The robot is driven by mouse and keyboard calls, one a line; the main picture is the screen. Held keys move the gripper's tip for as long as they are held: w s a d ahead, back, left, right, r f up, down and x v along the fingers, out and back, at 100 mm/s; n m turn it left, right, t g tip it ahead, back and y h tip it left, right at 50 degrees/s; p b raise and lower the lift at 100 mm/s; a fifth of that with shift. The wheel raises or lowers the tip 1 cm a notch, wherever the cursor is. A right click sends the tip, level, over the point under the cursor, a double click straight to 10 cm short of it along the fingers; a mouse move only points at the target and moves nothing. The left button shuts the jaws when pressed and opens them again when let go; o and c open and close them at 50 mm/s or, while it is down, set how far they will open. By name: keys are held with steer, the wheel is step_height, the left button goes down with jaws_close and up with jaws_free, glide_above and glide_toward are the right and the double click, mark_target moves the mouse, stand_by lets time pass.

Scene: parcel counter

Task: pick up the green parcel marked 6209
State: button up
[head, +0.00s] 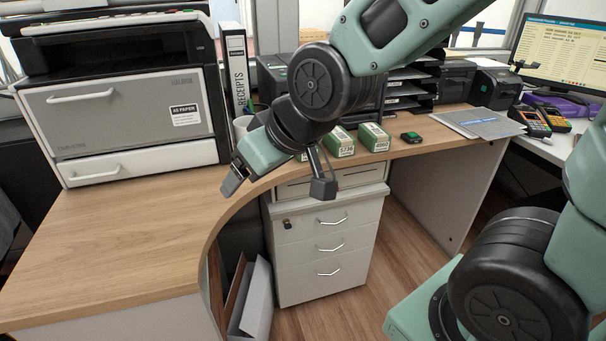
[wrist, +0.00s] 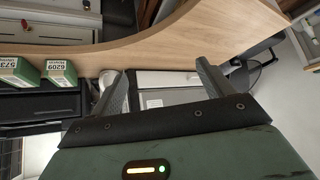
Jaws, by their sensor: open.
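The green parcel marked 6209 (wrist: 61,73) stands on the desk in the wrist view, left of my gripper (wrist: 162,80) and apart from it. In the head view only a small part of this parcel (head: 301,157) shows, behind my gripper (head: 279,185); its mark is hidden there. A green parcel marked 573-something (wrist: 20,72) stands beside it in the wrist view and also shows in the head view (head: 341,142). A third green parcel (head: 374,137) stands to its right in the head view. My gripper is open and empty, above the desk's curved front edge.
A printer (head: 130,110) and a RECEIPTS binder (head: 237,70) stand at the left and back. A drawer unit (head: 325,245) is under the desk. A small dark device (head: 411,137) lies right of the parcels. The desk's left part (head: 130,240) is clear.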

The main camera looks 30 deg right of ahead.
steer(key=w+d+f+m+t+h+b, duration=0.25)
steer(key=w+d+f+t+b, duration=0.4)
steer(key=b, duration=0.75)
steer(key=w+d+f+m+t+h+b, duration=0.1)
steer(key=d+f+m+t+h+b, duration=0.15)
steer(key=d+b, duration=0.45)
steer(key=w+d+f+m+t+h+b, duration=0.1)
steer(key=d+f+h+b, duration=0.1)
steer(key=d+f+b, duration=0.35)
steer(key=w+d+r+p, duration=0.2)
steer(key=w+p, duration=0.4)
steer(key=p, duration=0.4)
steer(key=shift+w+d+r, duration=0.15)
steer(key=shift+d+r, duration=0.2)
steer(key=shift+d, duration=0.3)
steer(key=p, duration=0.2)
steer(key=shift+w+p, duration=0.1)
steer(key=shift+p, duration=0.2)
